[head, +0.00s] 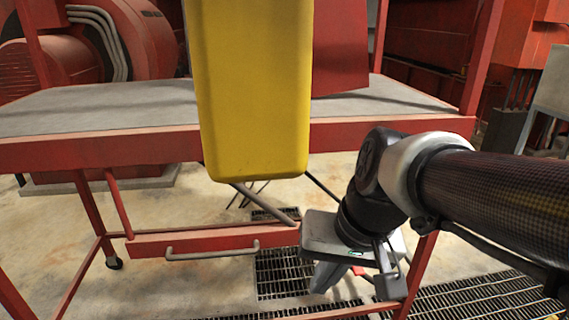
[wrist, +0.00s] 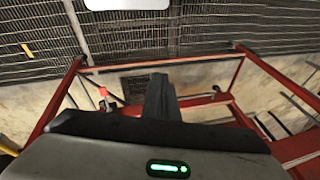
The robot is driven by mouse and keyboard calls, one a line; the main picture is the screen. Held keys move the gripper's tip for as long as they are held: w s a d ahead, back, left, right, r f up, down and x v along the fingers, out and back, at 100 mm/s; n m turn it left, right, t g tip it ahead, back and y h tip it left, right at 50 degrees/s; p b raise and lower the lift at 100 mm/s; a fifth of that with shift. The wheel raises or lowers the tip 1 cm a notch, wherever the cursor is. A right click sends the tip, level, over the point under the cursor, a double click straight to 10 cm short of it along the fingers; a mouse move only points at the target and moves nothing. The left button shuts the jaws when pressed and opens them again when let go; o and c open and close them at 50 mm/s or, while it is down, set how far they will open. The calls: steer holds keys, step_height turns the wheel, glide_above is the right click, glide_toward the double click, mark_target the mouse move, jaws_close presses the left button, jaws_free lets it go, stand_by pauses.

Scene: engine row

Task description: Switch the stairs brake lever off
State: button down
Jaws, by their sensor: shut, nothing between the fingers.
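The stairs (head: 70,148) are a red metal frame with a flat grey top, standing across the head view. Part of the red frame (wrist: 160,66) also crosses the wrist view. A small dark lever with a red tip (wrist: 102,92), which looks like the brake lever, shows left of my gripper's fingers in the wrist view. In the head view only a bit of red (head: 357,271) shows beside my gripper, perhaps the same tip. My gripper (head: 326,278) points down by the frame's lower right part. Its fingers (wrist: 161,90) are together and empty, apart from the red tip.
A red panel with a grey handle (head: 212,251) hangs low on the frame. Dark floor grating (head: 283,275) lies beneath, with pale concrete around it. A frame leg with a caster (head: 114,263) stands at left. Red machinery (head: 75,45) stands behind.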

steer(key=w+f+m+y+b, duration=0.5)
steer(key=w+f+m+y, duration=0.15)
steer(key=f, duration=0.65)
steer(key=w+f+m+y+b, duration=0.5)
steer(key=w+f+y, duration=0.25)
steer(key=f, duration=0.55)
steer(key=w+d+f+m+t+h+b, duration=0.3)
steer(key=d+f+m+t+h, duration=0.4)
steer(key=d+f+m+t, duration=0.3)
steer(key=w+d+f+m+t+h+b, duration=0.4)
steer(key=d+f+m+t+h, duration=0.4)
steer(key=d+f+m+t, duration=0.2)
steer(key=shift+d+f+m+b, duration=0.3)
steer(key=shift+d+f+m, duration=0.35)
steer(key=shift+m, duration=0.6)
steer(key=shift+w+a, duration=0.1)
steer(key=w+r, duration=0.8)
steer(key=shift+a+r+b, duration=0.2)
steer(key=shift+a+b, duration=0.05)
steer(key=shift+b, duration=0.05)
